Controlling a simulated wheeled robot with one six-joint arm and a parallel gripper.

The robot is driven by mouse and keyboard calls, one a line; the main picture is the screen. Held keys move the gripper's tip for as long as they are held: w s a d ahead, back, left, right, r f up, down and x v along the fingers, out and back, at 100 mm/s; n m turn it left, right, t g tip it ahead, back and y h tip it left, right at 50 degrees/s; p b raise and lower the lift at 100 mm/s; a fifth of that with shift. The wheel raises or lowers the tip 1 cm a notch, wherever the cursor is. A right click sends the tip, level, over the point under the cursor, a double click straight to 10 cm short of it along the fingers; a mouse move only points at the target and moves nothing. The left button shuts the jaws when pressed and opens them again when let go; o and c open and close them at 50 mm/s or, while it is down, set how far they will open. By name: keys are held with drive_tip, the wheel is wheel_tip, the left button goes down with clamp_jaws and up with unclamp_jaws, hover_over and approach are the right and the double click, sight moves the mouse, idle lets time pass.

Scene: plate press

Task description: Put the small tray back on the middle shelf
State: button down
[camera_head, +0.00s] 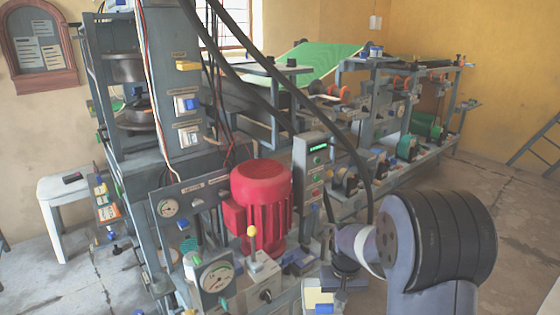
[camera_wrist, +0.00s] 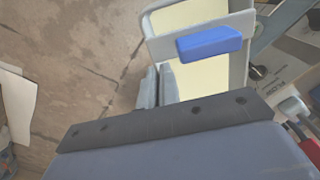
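The small tray (camera_wrist: 205,82) has a pale cream floor, grey walls and a blue handle block; it fills the upper middle of the wrist view. In the head view its cream part (camera_head: 318,297) shows at the bottom edge, partly cut off. My gripper (camera_wrist: 157,88) has its two grey fingers close together at the tray's left wall, seemingly pinching it. In the head view my gripper (camera_head: 345,274) is beside the tray's right side, low in front of the machine. A rack at the left has stacked shelves (camera_head: 138,127) with dark metal vessels; which is the middle shelf is unclear.
A red motor (camera_head: 262,195), a gauge (camera_head: 216,277) and a yellow-knobbed lever (camera_head: 252,236) stand close left of my gripper. A white stool (camera_head: 65,188) stands at the far left. Bare floor (camera_head: 500,205) lies at the right.

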wheel_tip(320, 180, up, 22)
drive_tip(key=s+p, duration=0.2)
drive_tip(key=p, duration=2.6)
drive_tip(key=shift+r, duration=0.2)
